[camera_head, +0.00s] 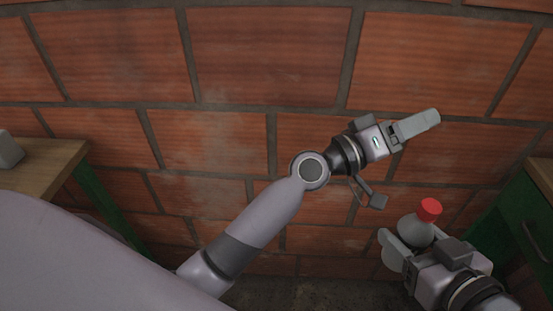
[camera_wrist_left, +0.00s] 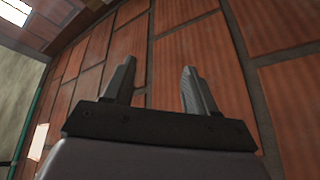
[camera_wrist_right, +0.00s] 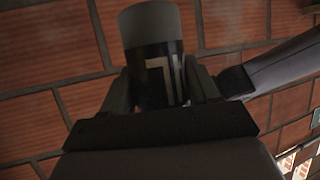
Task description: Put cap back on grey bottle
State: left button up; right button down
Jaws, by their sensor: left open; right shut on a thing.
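The grey bottle (camera_head: 415,231) is held by my right gripper (camera_head: 398,247) at the lower right of the head view. The red cap (camera_head: 429,209) shows at the bottle's upper end; I cannot tell whether it is fully seated. In the right wrist view, the bottle (camera_wrist_right: 151,25) stands between the fingers of my right gripper (camera_wrist_right: 163,88), with a black label bearing white marks; the cap is hidden there. My left gripper (camera_head: 415,125) is above the bottle in the head view. Its fingers are apart and empty in the left wrist view (camera_wrist_left: 155,82).
A brick wall (camera_head: 270,55) fills the background. A wooden-topped table with green legs (camera_head: 45,160) is at the left edge, with a grey object (camera_head: 9,150) on it. A green cabinet with a wooden top (camera_head: 530,225) is at the right edge, close to my right gripper.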

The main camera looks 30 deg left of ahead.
pick_arm(q)
jog(key=s+a+f+y, duration=0.2)
jog(key=s+a+f, duration=0.1)
jog(key=f, duration=0.4)
jog(key=s+a+f+g+y, duration=0.1)
jog(key=s+a+f+y, duration=0.2)
jog(key=f, duration=0.4)
jog(key=s+a+f+y, duration=0.2)
jog(key=a+f, duration=0.2)
jog(key=f, duration=0.4)
jog(key=s+a+f+m+g+y, duration=0.1)
jog(key=s+a+f+y, duration=0.1)
jog(key=s+a+f, duration=0.3)
jog(key=s+a+f+m+g+y, duration=0.2)
jog(key=s+a+f, duration=0.4)
jog(key=s, duration=0.5)
jog(key=shift+s+f+m+g+y, duration=0.2)
jog(key=shift+f+m+g+y, duration=0.1)
jog(key=shift+f+y, duration=0.35)
pick_arm(e)
jog(key=shift+r, duration=0.1)
